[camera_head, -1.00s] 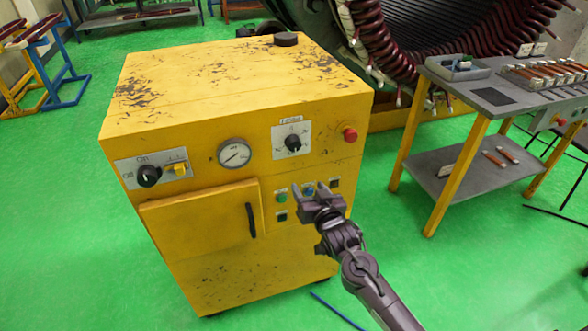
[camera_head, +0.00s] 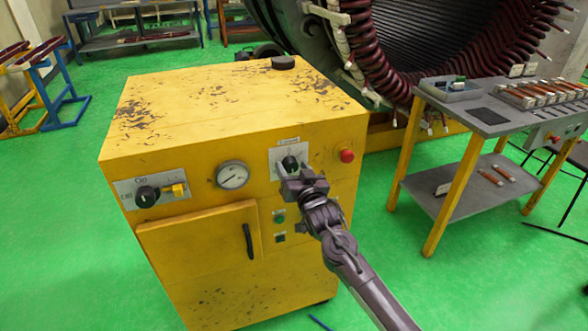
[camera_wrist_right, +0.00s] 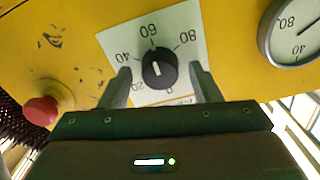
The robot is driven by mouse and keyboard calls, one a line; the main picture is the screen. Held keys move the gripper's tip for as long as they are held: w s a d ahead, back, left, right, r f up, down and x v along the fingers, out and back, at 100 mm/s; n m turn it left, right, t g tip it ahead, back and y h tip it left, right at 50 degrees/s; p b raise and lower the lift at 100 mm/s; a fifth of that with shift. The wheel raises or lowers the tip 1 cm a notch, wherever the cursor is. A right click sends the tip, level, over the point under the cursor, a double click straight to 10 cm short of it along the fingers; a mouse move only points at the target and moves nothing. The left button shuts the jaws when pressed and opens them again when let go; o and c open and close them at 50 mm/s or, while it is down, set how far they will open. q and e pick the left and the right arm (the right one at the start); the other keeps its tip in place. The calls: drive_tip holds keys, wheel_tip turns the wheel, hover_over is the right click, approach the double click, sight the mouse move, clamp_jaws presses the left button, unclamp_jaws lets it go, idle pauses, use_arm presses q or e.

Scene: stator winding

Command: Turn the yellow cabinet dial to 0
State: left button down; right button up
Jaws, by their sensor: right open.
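The yellow cabinet (camera_head: 200,110) stands in front of me. Its black dial (camera_head: 290,163) sits on a white plate at the upper right of the front face. In the right wrist view the dial (camera_wrist_right: 158,69) has a short white mark, and numbers from 0 to 80 ring it; I cannot tell exactly which one the mark points to. My right gripper (camera_head: 291,178) is at the dial's lower edge in the head view. In the wrist view the right gripper (camera_wrist_right: 160,76) is open, one finger on each side of the dial, with no clear contact. My left gripper is out of view.
A red button (camera_head: 347,155) is right of the dial, and a round gauge (camera_head: 232,175) is left of it. Farther left is a black knob (camera_head: 147,196). A grey-topped workbench (camera_head: 485,117) stands to the right. Green floor is free between them.

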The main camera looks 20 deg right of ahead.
drive_tip(key=shift+c, duration=0.5)
drive_tip(key=c, duration=0.9)
